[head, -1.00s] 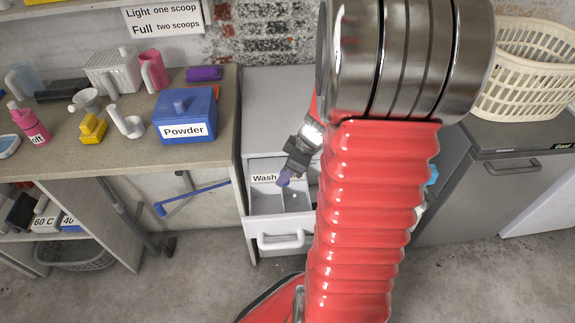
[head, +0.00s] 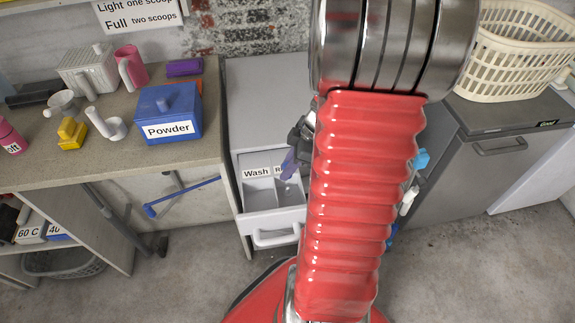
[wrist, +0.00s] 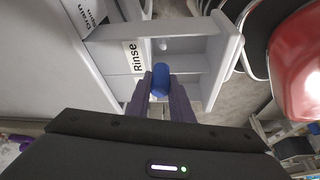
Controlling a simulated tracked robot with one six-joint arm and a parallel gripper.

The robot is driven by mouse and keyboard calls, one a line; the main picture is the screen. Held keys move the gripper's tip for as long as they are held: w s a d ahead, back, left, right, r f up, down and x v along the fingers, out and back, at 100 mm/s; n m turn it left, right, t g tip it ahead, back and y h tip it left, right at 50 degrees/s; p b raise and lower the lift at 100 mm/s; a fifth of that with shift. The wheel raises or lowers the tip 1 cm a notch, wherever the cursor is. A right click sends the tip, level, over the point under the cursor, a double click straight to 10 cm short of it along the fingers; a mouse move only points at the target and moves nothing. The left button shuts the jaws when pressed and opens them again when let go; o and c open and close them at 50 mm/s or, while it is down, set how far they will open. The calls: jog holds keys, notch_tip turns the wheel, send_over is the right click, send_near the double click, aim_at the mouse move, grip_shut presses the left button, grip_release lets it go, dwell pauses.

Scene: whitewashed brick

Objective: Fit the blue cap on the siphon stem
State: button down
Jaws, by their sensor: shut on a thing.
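The blue cap (wrist: 160,80) is held between my gripper's purple fingertips (wrist: 161,88) in the wrist view. In the head view my gripper (head: 289,163) hangs over the open white drawer (head: 272,222), by the Rinse label; my arm hides part of it, and the cap cannot be made out there. The white siphon stem (wrist: 165,45) stands in the compartment beside the Rinse label in the wrist view. The cap shows nearer to the camera than the stem, apart from it in the picture. The height gap cannot be told.
The drawer walls (wrist: 215,55) enclose the stem closely. A grey appliance (head: 500,150) stands at right.

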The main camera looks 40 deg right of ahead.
send_over(288, 188)
jog(key=shift+w+f, duration=0.1)
jog(key=shift+f, duration=3.15)
jog(key=shift+r, duration=0.35)
jog(key=shift+f, duration=0.55)
jog(key=c, duration=1.5)
grip_release()
jog(key=shift+r, duration=0.1)
jog(key=v, duration=1.3)
jog(key=shift+r, duration=0.3)
